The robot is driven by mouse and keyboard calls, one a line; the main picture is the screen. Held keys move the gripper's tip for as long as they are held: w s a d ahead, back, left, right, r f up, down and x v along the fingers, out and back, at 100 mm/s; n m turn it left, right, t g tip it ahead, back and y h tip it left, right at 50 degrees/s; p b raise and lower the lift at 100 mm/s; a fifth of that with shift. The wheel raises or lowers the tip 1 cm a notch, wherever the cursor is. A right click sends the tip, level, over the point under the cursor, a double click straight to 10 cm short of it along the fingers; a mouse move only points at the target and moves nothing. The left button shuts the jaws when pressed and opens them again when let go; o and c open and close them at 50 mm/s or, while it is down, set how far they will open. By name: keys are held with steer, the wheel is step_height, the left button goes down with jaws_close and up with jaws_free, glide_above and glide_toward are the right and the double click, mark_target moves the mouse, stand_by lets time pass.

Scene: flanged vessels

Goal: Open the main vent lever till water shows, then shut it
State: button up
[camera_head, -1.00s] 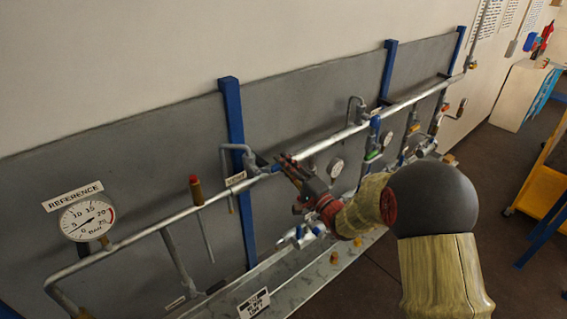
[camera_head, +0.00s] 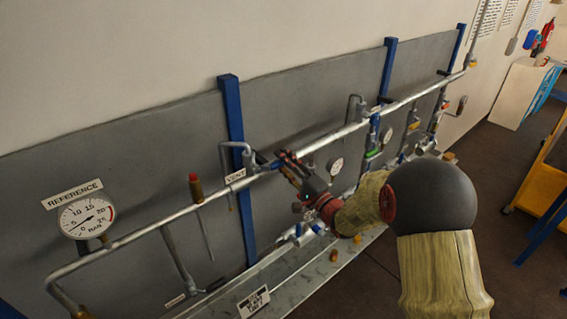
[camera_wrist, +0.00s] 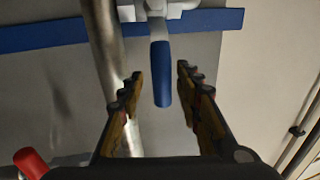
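The main vent lever has a blue handle (camera_wrist: 161,75) on a light metal valve at the top of the wrist view. In the head view the blue lever (camera_head: 270,166) sits on the grey pipe just right of the VENT label (camera_head: 235,176). My gripper (camera_wrist: 160,85) is open, with one finger on each side of the blue handle and a visible gap on both sides. In the head view my gripper (camera_head: 280,161) is at the pipe beside the lever and partly covers it. The bent vent outlet pipe (camera_head: 237,146) rises left of the lever; no water shows.
A REFERENCE gauge (camera_head: 87,217) stands at the left of the pipe, with a red-capped fitting (camera_head: 195,188) between it and the vent. Blue uprights (camera_head: 237,150) back the pipe. A grey tray (camera_head: 330,270) runs below. More valves and gauges line the pipe at the right.

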steer(key=shift+d, duration=0.1)
steer(key=v, duration=1.2)
